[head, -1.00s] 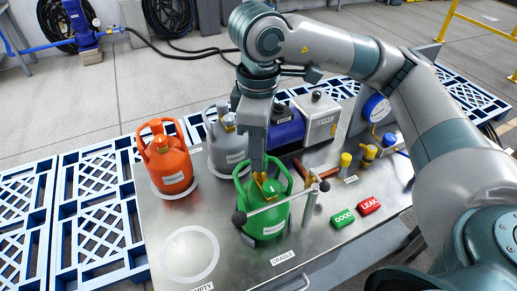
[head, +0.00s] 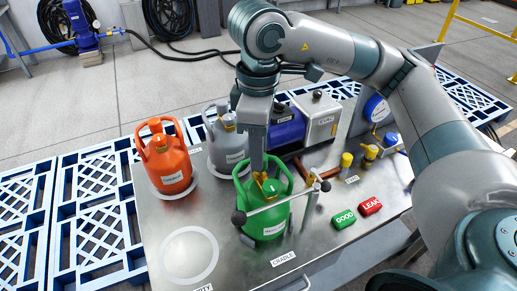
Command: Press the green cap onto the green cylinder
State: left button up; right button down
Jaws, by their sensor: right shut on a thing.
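The green cylinder (head: 264,224) stands upright at the labelled cradle spot on the metal bench, with a clamp bar with dark knobs across its front. My right gripper (head: 262,176) points straight down inside the cylinder's collar, over its brass-coloured valve. It is shut on the green cap (head: 271,187), which sits at the valve; the fingers partly hide it. I cannot tell how far the cap is seated. My left gripper is not in view.
An orange cylinder (head: 167,166) and a grey cylinder (head: 226,144) stand behind to the left. Green (head: 344,219) and red (head: 370,206) blocks, marked GOOD and LEAK, lie at right. An empty ring (head: 189,254) marks the front left. Yellow-capped fittings (head: 346,160) stand at right.

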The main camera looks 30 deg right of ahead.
jog(key=shift+f+b, duration=0.55)
jog(key=shift+b, duration=0.6)
dwell(1.1)
jog(key=shift+s+d+f+b, duration=0.1)
jog(key=shift+d+f+b, duration=0.25)
jog(key=shift+b, duration=0.1)
